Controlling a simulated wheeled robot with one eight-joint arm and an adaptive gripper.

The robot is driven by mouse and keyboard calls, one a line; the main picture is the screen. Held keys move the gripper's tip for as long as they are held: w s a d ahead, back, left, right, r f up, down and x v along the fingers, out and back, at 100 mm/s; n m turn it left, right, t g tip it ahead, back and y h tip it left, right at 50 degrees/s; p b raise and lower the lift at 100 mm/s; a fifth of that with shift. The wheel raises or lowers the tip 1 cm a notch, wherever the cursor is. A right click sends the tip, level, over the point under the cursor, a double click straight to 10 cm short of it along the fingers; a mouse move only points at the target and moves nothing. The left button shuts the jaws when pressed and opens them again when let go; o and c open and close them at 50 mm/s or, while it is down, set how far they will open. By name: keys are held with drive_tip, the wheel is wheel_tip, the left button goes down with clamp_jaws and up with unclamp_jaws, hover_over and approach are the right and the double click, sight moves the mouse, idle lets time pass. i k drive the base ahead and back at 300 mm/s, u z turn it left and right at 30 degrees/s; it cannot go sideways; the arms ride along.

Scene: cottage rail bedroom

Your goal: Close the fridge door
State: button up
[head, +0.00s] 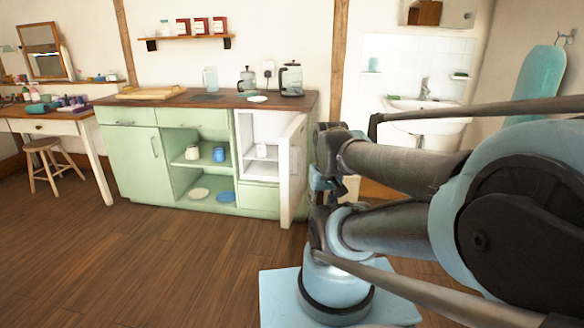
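The fridge (258,128) is a white-lined compartment built into the right end of the pale green kitchen unit. Its door (291,178) stands open, hinged on the right and swung out toward me, seen nearly edge-on. A small white item (261,151) sits on a shelf inside. My arm fills the right of the head view, its forward links just right of the door. My gripper (322,180) seems to be at the far end of the arm beside the door, partly hidden by my own links. I cannot tell whether it touches the door or how its fingers stand.
The green unit (133,160) has open shelves with mugs and plates left of the fridge. A kettle (291,79) and jugs stand on its worktop. A stool (50,163) and desk are at the left, a sink (420,112) at the right. The wooden floor in front is clear.

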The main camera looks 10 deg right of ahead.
sight(293, 142)
drive_tip(key=i, duration=0.9)
drive_tip(key=z, duration=0.1)
